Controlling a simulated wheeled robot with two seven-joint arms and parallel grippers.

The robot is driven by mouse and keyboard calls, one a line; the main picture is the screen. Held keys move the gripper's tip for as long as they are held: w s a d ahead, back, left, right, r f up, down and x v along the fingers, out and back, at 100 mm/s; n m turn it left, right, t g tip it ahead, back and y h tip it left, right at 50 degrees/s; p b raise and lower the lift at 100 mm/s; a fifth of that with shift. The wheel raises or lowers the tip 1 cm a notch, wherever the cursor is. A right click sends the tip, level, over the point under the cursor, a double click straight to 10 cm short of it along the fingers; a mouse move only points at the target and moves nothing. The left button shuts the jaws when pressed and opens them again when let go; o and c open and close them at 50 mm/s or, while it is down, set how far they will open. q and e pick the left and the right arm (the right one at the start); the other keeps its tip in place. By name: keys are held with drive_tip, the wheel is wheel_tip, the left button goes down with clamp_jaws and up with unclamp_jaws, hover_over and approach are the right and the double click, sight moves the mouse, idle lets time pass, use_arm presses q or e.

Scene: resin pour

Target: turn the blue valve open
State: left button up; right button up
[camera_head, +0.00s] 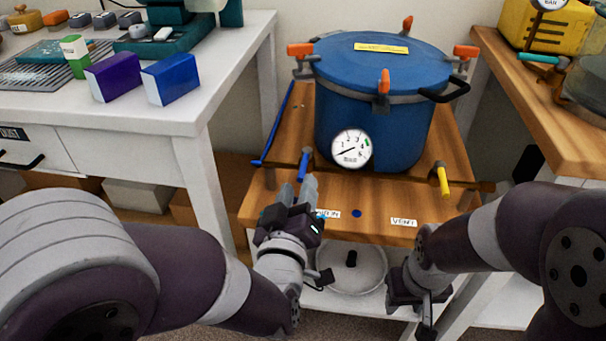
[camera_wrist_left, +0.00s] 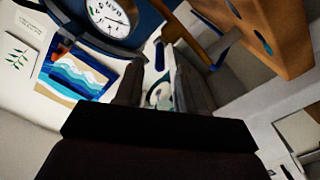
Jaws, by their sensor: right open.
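The blue valve handle (camera_head: 303,165) sticks out at the front of the wooden stand, below and left of the blue pressure pot (camera_head: 345,95). My left gripper (camera_head: 298,190) points up at it, with the fingertips just below and near the handle. In the left wrist view the two fingers (camera_wrist_left: 160,88) stand apart, with a small blue piece (camera_wrist_left: 160,55), seemingly the handle, showing in the gap. I cannot tell whether either finger touches it. My right gripper (camera_head: 428,318) is low at the bottom right, pointing down, open and away from the valve.
A yellow valve handle (camera_head: 443,180) sits at the right front, above the VENT label (camera_head: 404,222). The pot carries a pressure gauge (camera_head: 352,149) and orange clamps. A white bench (camera_head: 130,116) stands left, a wooden counter (camera_head: 540,95) right. A round bin (camera_head: 350,275) is below.

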sight(307, 156)
use_arm(q)
drive_tip(key=w, duration=0.4)
drive_tip(key=w+d+b, duration=0.1)
drive_tip(key=w, duration=0.1)
drive_tip(key=shift+s, duration=0.1)
clamp_jaws()
